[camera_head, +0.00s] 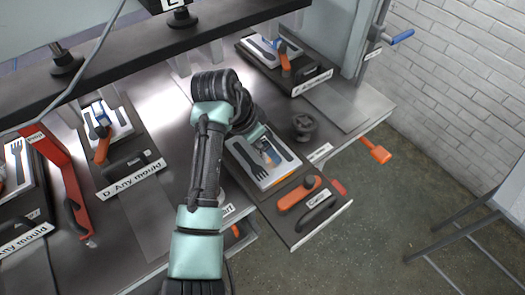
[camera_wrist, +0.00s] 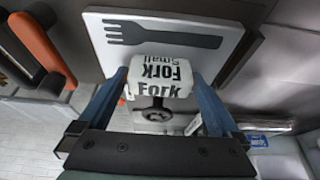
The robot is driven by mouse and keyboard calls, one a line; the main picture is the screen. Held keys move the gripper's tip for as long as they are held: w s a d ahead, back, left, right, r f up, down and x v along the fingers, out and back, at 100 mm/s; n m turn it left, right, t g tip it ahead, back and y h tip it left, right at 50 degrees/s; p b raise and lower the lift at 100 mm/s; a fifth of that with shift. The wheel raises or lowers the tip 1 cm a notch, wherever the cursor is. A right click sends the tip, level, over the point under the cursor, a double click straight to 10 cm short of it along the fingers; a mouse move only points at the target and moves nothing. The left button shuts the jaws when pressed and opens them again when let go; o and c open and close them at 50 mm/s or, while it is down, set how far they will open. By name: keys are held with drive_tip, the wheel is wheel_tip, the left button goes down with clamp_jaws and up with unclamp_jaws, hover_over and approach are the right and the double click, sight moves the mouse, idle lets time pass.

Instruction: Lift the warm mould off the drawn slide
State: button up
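The mould (camera_head: 250,172) is a pale plate with dark cutlery shapes. It sits on the drawn-out slide (camera_head: 290,232), which juts past the bench front. In the wrist view the mould plate (camera_wrist: 222,62) shows a dark fork shape, and its white grip block (camera_wrist: 160,75) reads "Fork" and "Small Fork". My gripper (camera_head: 266,143) reaches down over the mould from behind. In the wrist view its blue fingers (camera_wrist: 160,84) stand either side of the block, tips close against it. Whether they press on it is unclear. Warmth cannot be seen.
An orange handle (camera_head: 300,195) lies on the slide's front. A dark round knob (camera_head: 304,127) stands right of the mould. Other moulds sit on slides at left (camera_head: 115,125) and back right (camera_head: 262,48). A dark overhead beam (camera_head: 180,38) crosses above. Open floor lies at right.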

clamp_jaws()
drive_tip(key=shift+w+r, duration=0.1)
drive_tip(key=shift+r, duration=0.05)
drive_tip(key=shift+r, duration=0.1)
